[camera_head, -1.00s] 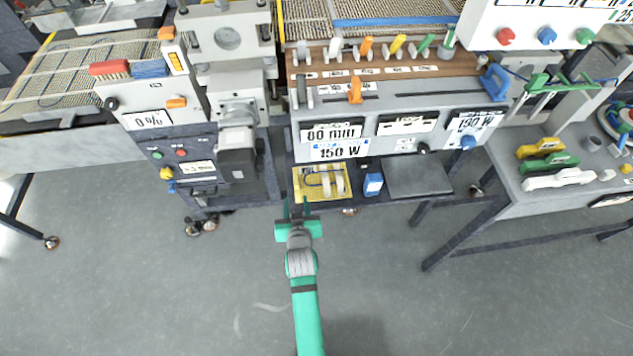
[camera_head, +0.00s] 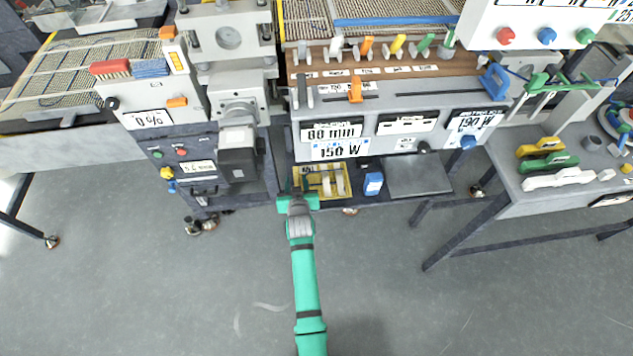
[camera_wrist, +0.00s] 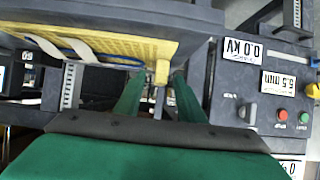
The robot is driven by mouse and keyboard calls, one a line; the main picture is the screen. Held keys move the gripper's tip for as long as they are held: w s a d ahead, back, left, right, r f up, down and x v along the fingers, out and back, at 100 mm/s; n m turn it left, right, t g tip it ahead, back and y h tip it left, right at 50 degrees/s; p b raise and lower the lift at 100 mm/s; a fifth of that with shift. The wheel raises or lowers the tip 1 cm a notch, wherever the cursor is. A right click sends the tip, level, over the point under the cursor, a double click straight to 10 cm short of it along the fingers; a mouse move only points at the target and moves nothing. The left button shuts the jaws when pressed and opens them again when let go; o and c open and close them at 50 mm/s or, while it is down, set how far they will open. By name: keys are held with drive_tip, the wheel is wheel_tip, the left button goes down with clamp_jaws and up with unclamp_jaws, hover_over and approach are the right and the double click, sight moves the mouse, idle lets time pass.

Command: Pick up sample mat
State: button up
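No object is clearly marked as the sample mat. A flat dark grey square panel (camera_head: 418,176) lies on the low shelf under the middle machine, to the right of my gripper. In the wrist view, the yellow tray (camera_wrist: 105,42) is at upper left, with a short yellow tab. My gripper's green fingers (camera_wrist: 156,92) are apart, and the tab shows between them in the picture. Contact cannot be told.
A blue-and-white container (camera_head: 373,184) stands between the tray and the panel. The left machine (camera_head: 185,165) is close on the left, and the middle machine's front (camera_head: 365,145) overhangs the shelf. The floor (camera_head: 180,300) in front is open.

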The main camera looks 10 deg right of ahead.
drive_tip(key=shift+x, duration=1)
drive_tip(key=shift+r, duration=0.1)
clamp_jaws()
